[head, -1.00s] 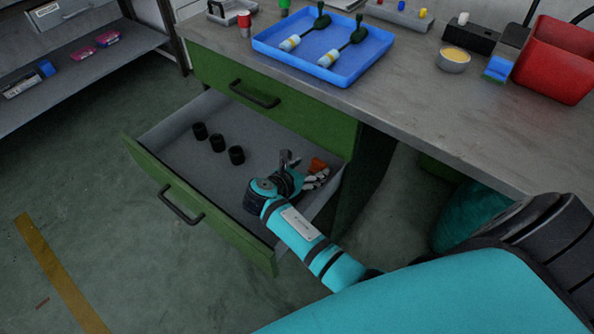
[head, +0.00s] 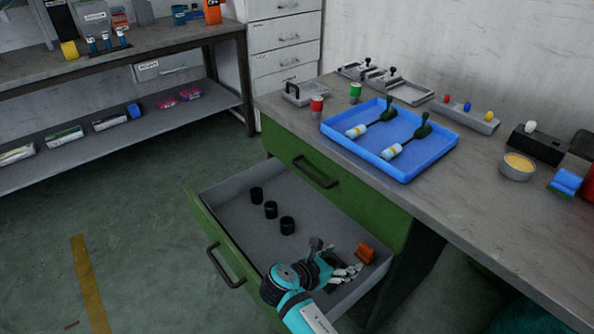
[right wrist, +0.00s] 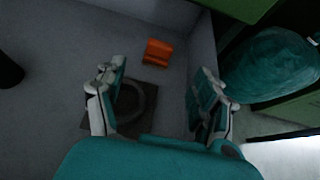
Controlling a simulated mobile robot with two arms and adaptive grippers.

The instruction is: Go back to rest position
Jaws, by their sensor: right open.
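My right gripper (head: 338,268) is open, over the inside of the open drawer (head: 240,185) near its right end. In the right wrist view its spread fingers (right wrist: 163,92) hold nothing. A dark square piece with a round ring (right wrist: 132,104) lies on the drawer floor beneath and between them. An orange block (head: 365,252) lies beyond the fingertips, apart from them; it also shows in the right wrist view (right wrist: 157,52). My left gripper is out of view.
Several black cylinders, one of them here (head: 270,209), stand in the drawer. The green drawer front (head: 232,262) and side walls surround my gripper. The worktop (head: 460,205) above carries a blue tray (head: 415,160) with two green-and-white tools. Open floor lies left of the drawer.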

